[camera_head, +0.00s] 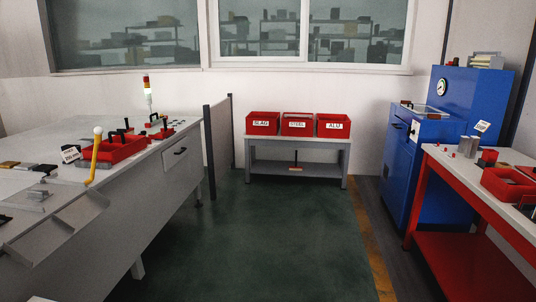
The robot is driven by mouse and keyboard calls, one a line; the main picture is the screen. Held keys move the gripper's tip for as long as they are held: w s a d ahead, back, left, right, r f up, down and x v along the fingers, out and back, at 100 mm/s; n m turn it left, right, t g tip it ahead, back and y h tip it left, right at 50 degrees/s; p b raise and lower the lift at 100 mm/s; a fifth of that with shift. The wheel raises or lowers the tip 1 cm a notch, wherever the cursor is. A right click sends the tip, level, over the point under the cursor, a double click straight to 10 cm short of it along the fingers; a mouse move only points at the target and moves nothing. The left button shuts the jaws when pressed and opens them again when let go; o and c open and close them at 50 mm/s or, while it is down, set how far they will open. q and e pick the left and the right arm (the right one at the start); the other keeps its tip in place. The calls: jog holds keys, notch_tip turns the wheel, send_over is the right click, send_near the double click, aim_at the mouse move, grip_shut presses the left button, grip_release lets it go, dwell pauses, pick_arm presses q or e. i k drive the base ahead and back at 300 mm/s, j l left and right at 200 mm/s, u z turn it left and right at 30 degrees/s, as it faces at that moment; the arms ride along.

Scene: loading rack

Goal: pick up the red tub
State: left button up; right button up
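Three red tubs stand in a row on a grey bench against the back wall: one labelled SLAG (262,130), one labelled STEEL (297,132) and one labelled ALU (332,132). Another red tub (128,150) with dark handled items in it sits on the left worktop. One more red tub (505,190) sits on the red-framed table at the right. The frame does not show which tub is meant. Neither of my grippers is in view.
The long grey workbench (155,210) runs down the left side, with a yellow lever (94,160). A dark post and panel (216,140) stand at its far end. A blue cabinet (408,165) and the red-framed table (470,195) line the right. The green floor (270,240) between is clear.

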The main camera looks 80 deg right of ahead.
aim_at(491, 180)
jog(key=z, duration=4)
jog(key=i+j+z, duration=0.1)
jog(key=i, duration=0.4)
jog(key=i+j, duration=0.1)
jog(key=i, duration=0.4)
jog(key=i+j+z, duration=0.15)
jog(key=i, duration=0.35)
